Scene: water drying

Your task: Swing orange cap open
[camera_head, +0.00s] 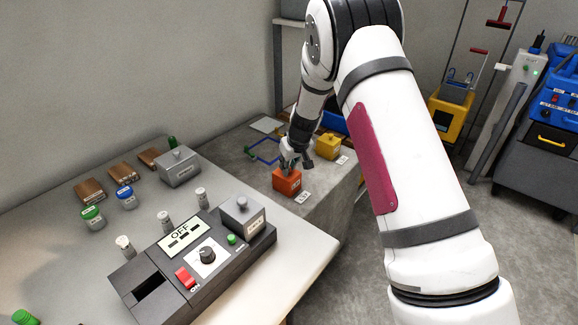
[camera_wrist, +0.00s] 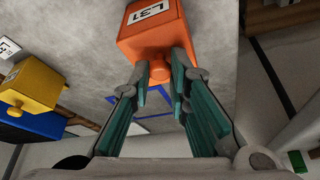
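The orange box (camera_head: 287,182) with a lid and knob sits on the grey table near its front edge. In the wrist view the orange box (camera_wrist: 155,32) carries a white label reading L31, and its round orange knob (camera_wrist: 152,72) points towards me. My gripper (camera_head: 290,160) is right above the box. In the wrist view my gripper (camera_wrist: 160,70) has its green-padded fingers apart, one on either side of the knob. I cannot tell whether the pads touch it. The lid looks closed, partly hidden by the fingers.
A yellow box (camera_head: 327,146) stands behind and right of the orange one; it also shows in the wrist view (camera_wrist: 30,88). A blue frame (camera_head: 262,152) lies behind left. A grey box (camera_head: 178,167), small vials and a dark device (camera_head: 190,262) reading OFF occupy the white table.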

